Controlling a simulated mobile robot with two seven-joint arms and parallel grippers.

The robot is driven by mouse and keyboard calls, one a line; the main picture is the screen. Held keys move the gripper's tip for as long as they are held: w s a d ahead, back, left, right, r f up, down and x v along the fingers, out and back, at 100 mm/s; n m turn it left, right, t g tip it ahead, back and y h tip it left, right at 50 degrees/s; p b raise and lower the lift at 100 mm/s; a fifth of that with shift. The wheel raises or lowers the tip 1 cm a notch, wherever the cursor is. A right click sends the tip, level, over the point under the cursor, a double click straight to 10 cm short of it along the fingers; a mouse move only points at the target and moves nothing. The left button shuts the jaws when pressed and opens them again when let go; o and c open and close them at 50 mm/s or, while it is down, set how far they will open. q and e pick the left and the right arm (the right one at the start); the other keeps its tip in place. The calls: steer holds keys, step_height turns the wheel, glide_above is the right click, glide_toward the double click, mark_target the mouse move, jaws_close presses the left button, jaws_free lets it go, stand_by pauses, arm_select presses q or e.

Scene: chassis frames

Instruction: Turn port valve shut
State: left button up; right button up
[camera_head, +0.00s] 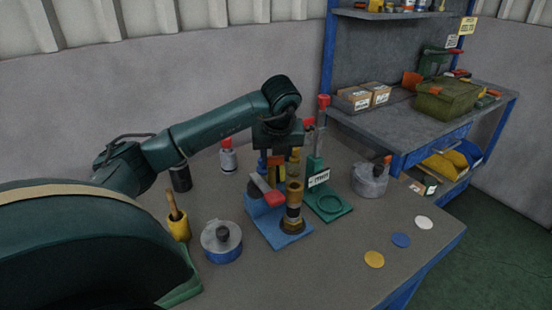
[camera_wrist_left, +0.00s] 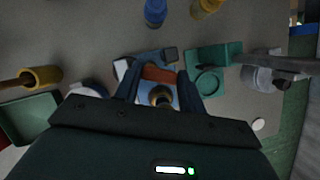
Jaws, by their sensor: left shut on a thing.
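A brass valve (camera_head: 293,205) stands upright on a blue base plate (camera_head: 283,238) near the middle of the table. A lever with a red grip (camera_head: 268,193) shows at its left side. My left gripper (camera_head: 276,166) points down just behind the valve and partly overlaps it. In the left wrist view, my left gripper's fingers (camera_wrist_left: 158,88) sit on either side of a red-brown piece (camera_wrist_left: 158,73), which looks like the lever's grip. The round brass valve top (camera_wrist_left: 160,97) shows between the fingers too. The exact contact is hard to see. My right gripper is out of view.
A green stand (camera_head: 330,204) with a red-topped post is close on the valve's right. A blue-grey canister (camera_head: 222,243), a yellow cup (camera_head: 178,226) and a red-capped bottle (camera_head: 228,160) stand left. A grey pot (camera_head: 370,181) is at the right. The front table is mostly clear.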

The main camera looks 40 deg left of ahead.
arm_select(q)
steer(key=shift+s+f+m+t+b, duration=0.1)
steer(key=shift+f+m+t+b, duration=0.15)
steer(key=shift+m+b, duration=0.5)
steer(key=m, duration=0.1)
steer(key=m+h+b, duration=0.1)
steer(key=m, duration=0.1)
steer(key=m+t+h+b, duration=0.1)
steer(key=m, duration=0.1)
steer(key=shift+s+r, duration=0.15)
steer(key=shift+s, duration=0.1)
steer(key=m+h, duration=0.1)
steer(key=m, duration=0.2)
steer(key=shift+s+a+r+b, duration=0.1)
steer(key=shift+s+b, duration=0.05)
steer(key=shift+b, duration=0.25)
steer(key=shift+m+h, duration=0.6)
steer(key=shift+m, duration=0.55)
steer(key=shift+s+m, duration=0.1)
steer(key=shift+m, duration=0.4)
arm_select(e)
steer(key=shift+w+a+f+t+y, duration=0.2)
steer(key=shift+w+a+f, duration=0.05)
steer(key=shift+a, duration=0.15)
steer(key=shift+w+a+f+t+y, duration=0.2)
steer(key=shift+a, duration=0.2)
arm_select(q)
steer(key=shift+h, duration=0.3)
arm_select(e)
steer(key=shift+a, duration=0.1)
